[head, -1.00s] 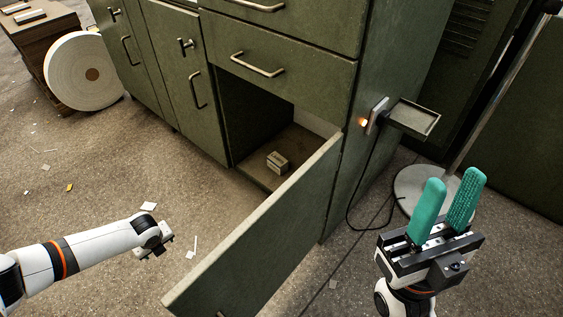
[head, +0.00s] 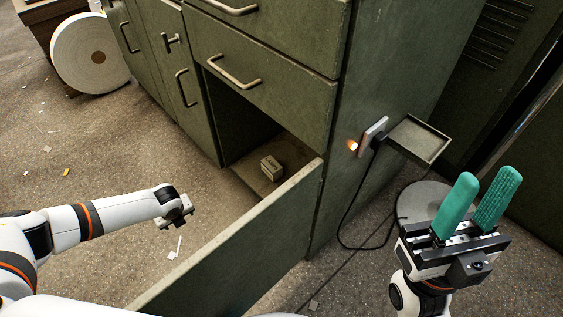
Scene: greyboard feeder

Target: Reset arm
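My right gripper (head: 482,206) is at the lower right of the head view, its two teal fingers pointing up with a gap between them and nothing in it. It is in front of the cabinet's right side, over the round grey base on the floor. My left arm comes in from the left, and its end, the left gripper (head: 176,212), is turned away and points down over the floor. Its fingers are hidden, so I cannot tell its opening. It is apart from the open drawer front or door (head: 240,240).
The green cabinet (head: 270,80) has an open lower compartment with a small box (head: 271,168) inside. A plug with a lit orange light (head: 352,145), a cable and a small tray (head: 421,138) are on its right side. A white roll (head: 91,52) stands at the back left.

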